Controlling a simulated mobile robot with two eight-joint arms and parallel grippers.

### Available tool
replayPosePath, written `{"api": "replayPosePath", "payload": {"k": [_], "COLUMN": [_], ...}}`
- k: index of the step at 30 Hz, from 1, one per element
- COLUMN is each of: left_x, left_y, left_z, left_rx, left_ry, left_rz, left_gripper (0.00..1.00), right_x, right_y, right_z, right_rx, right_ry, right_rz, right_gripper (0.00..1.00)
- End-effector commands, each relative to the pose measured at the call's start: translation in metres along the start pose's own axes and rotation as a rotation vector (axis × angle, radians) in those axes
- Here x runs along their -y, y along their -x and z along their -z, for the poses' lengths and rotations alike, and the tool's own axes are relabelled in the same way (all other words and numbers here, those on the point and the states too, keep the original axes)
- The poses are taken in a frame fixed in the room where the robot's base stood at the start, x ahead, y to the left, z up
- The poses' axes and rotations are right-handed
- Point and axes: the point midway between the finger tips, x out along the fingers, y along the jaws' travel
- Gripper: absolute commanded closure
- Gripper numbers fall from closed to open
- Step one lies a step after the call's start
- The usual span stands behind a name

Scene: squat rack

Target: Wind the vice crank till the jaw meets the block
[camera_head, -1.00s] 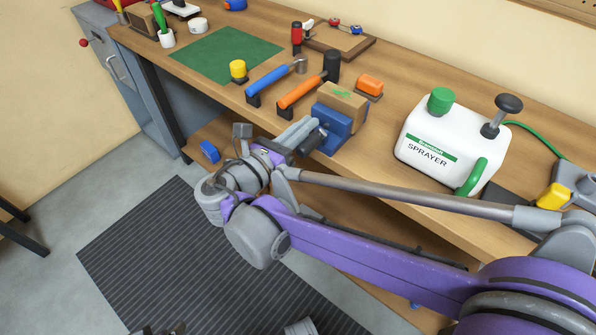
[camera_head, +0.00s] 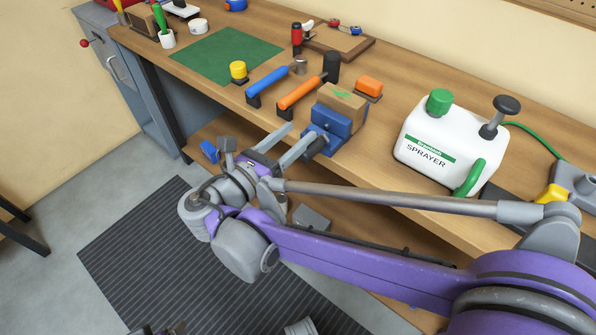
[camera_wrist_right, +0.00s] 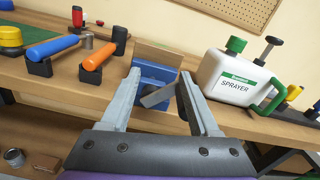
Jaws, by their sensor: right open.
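The blue vice (camera_head: 332,122) is fixed at the front edge of the bench, and it also shows in the right wrist view (camera_wrist_right: 150,73). A tan block (camera_head: 343,96) sits at the vice's top, behind its blue front part; any gap between jaw and block is too small to tell. The grey crank handle (camera_wrist_right: 158,96) sticks out from the vice's front, tilted. My right gripper (camera_wrist_right: 160,76) is open in front of the vice, its fingers on either side of the crank in the wrist view, not closed on it. My left gripper is not in view.
A white sprayer (camera_head: 440,145) stands right of the vice. Orange-handled (camera_head: 302,92) and blue-handled (camera_head: 268,79) tools rest on stands to the left, near a yellow-topped item (camera_head: 238,70). An orange item (camera_head: 369,86) lies behind the vice.

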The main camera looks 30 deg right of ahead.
Motion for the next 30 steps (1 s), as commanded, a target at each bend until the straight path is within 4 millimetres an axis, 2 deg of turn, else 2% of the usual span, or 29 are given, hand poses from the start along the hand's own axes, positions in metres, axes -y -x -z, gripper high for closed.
{"api": "replayPosePath", "payload": {"k": [13, 30], "left_x": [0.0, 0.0], "left_y": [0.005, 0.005], "left_z": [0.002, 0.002], "left_rx": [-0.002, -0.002], "left_ry": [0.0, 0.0], "left_rz": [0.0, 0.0], "left_gripper": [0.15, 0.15], "right_x": [0.0, 0.0], "right_y": [0.034, 0.036], "right_z": [0.0, 0.0], "right_rx": [0.0, 0.0], "right_ry": [-0.001, 0.0], "right_rz": [-0.002, 0.0], "right_gripper": [0.38, 0.38]}}
